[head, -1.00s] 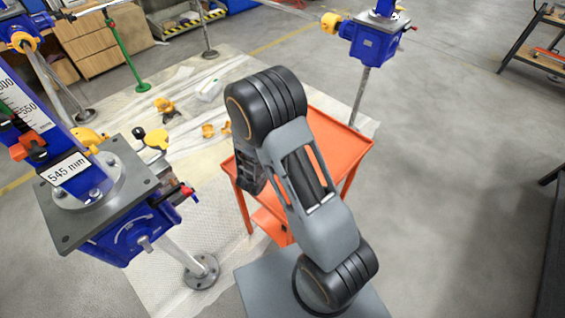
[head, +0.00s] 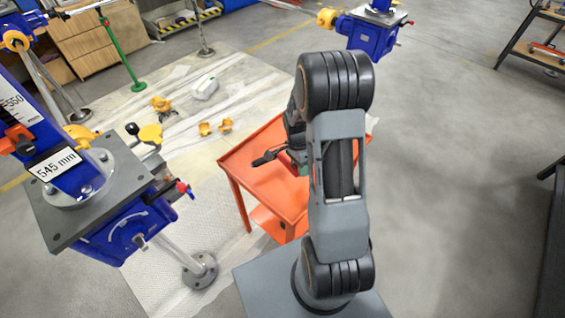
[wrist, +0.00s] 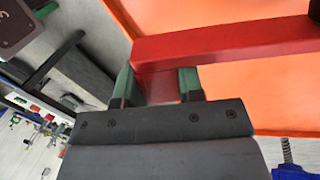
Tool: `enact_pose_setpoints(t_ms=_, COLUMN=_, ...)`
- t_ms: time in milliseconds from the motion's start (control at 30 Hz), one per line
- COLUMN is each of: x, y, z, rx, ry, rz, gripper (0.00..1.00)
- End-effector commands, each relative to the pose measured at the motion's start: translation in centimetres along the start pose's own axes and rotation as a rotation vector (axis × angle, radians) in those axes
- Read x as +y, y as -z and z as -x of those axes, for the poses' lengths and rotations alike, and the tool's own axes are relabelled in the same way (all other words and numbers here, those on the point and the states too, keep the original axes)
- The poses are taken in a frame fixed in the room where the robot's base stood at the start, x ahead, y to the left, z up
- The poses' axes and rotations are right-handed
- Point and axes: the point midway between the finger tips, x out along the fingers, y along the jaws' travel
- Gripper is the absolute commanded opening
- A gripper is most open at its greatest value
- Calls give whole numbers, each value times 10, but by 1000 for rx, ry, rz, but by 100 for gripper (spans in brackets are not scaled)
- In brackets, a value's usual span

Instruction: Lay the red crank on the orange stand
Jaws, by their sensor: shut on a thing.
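The red crank (wrist: 230,42) shows in the wrist view as a thick red bar. My gripper (wrist: 157,86) is shut on it, with a green fingertip on each side of its red end. The crank's far end runs out of the picture at the right. The orange stand (head: 240,165) is a small table with a raised rim and a lower shelf. In the head view my gripper is over its top, partly hidden by my arm. Its orange surface (wrist: 285,95) fills the background behind the crank in the wrist view; I cannot tell whether they touch.
A blue screw jack with a grey plate (head: 105,195) stands to the left of the stand. Another blue jack (head: 372,35) stands behind. Yellow parts (head: 207,128) and a white object (head: 205,86) lie on the floor sheet. Floor to the right is clear.

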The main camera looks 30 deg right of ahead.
Motion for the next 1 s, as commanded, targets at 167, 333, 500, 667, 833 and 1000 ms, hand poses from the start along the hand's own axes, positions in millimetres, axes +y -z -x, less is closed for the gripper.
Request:
enact_pose_setpoints(t_ms=167, x=-16, y=-20, z=-1, rx=-100, ry=119, rz=-443, gripper=0)
enact_pose_setpoints(t_ms=333, x=-31, y=-32, z=1, rx=-145, ry=189, rz=-776, gripper=0)
enact_pose_setpoints(t_ms=500, x=-42, y=-38, z=5, rx=-162, ry=227, rz=-1009, gripper=0)
enact_pose_setpoints(t_ms=667, x=-48, y=-40, z=8, rx=-168, ry=245, rz=-1141, gripper=0)
enact_pose_setpoints(t_ms=833, x=-52, y=-41, z=8, rx=-171, ry=253, rz=-1211, gripper=0)
enact_pose_setpoints(t_ms=1000, x=-54, y=-41, z=3, rx=-171, ry=254, rz=-1229, gripper=0)
